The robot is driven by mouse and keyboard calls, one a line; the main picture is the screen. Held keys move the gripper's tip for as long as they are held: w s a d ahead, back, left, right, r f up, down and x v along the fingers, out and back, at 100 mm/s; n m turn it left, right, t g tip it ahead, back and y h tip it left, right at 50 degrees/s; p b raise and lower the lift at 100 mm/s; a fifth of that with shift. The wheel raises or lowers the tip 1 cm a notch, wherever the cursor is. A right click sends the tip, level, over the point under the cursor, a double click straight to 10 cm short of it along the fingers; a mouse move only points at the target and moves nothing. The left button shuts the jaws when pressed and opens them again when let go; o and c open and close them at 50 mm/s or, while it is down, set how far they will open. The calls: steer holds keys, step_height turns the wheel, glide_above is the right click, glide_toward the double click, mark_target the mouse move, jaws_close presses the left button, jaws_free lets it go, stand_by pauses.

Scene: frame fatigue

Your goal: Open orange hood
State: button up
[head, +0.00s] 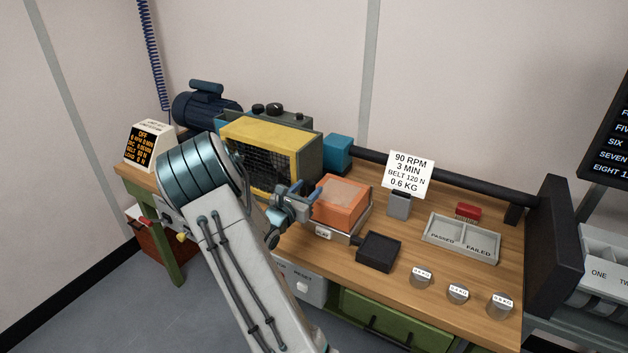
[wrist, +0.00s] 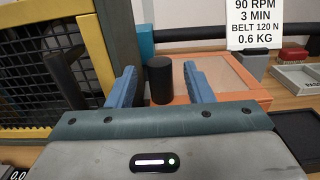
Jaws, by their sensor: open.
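The orange hood (head: 340,203) is a box with a paler see-through top panel, and it looks closed on a light base on the bench. It also shows in the wrist view (wrist: 235,80), beyond my fingers. My gripper (head: 306,202) is at the hood's left side in the head view, with its blue fingers apart. In the wrist view my gripper (wrist: 160,70) has a dark upright cylinder, like a knob or handle (wrist: 160,84), between its fingers. A gap shows on each side of the cylinder. I cannot tell whether it is fixed to the hood.
A yellow-framed mesh guard (head: 268,150) stands close left of my gripper. A black tray (head: 378,251) lies in front of the hood. A sign (head: 409,175), a passed/failed tray (head: 461,238) and several weights (head: 458,293) are to the right. A dark bar (head: 430,177) runs behind.

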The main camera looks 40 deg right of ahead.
mark_target(314, 183)
steer(key=shift+p+x, duration=0.3)
steer(key=shift+x, duration=1.85)
jaws_close()
steer(key=shift+a+f, duration=0.1)
